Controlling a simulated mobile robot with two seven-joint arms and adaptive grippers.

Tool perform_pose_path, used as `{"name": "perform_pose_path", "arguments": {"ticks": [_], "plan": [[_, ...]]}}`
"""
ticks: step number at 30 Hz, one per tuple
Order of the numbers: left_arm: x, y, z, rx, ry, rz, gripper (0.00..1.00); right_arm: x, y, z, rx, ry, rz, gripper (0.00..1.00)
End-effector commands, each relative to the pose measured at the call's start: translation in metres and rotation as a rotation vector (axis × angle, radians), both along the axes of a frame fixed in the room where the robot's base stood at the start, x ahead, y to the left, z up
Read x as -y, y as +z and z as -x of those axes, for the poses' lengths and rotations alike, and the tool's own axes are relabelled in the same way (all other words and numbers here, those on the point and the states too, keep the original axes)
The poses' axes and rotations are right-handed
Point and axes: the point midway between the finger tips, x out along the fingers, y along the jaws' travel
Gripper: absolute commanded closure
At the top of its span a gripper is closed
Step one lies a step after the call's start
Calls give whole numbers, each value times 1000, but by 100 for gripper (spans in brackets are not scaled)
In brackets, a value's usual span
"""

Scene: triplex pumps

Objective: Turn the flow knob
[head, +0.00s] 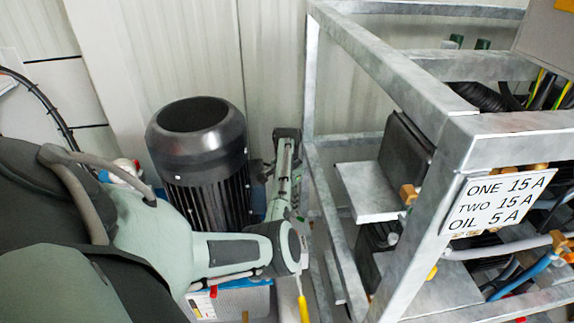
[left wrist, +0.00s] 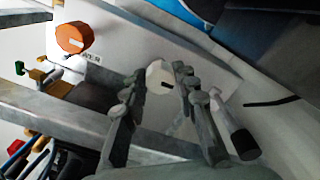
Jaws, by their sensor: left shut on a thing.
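In the left wrist view, a white round knob (left wrist: 157,77) with a short black mark sits on a pale panel (left wrist: 120,35). My left gripper (left wrist: 158,82) has its two fingers on either side of the knob and is shut on it. An orange knob (left wrist: 72,38) with a white pointer mark is on the same panel, to the left. In the head view my left arm reaches in from the left, and the knobs are not visible. My right gripper is not in view.
A grey metal frame (head: 455,150) with a sign (head: 497,200) reading "ONE 15 A, TWO 15 A, OIL 5 A" stands on the right, holding hoses and fittings. A black motor (head: 205,190) stands behind my left arm, close to it. A pale ribbed wall is behind.

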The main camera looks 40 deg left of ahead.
Motion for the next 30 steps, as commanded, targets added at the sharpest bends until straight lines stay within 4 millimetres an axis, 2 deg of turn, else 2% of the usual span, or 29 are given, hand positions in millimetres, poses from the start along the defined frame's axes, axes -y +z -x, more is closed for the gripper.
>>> {"name": "perform_pose_path", "arguments": {"ticks": [4,5,9,20,23,30], "plan": [[0,1,-1,3,1,0,100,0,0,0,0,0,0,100],[0,1,-1,3,1,0,68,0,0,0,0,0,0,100],[0,1,-1,2,1,0,51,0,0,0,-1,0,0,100],[0,5,-1,2,2,-1,50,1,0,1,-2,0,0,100],[-1,17,-1,3,2,-3,50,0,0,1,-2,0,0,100],[-1,68,-1,5,2,-3,50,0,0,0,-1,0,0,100]]}}
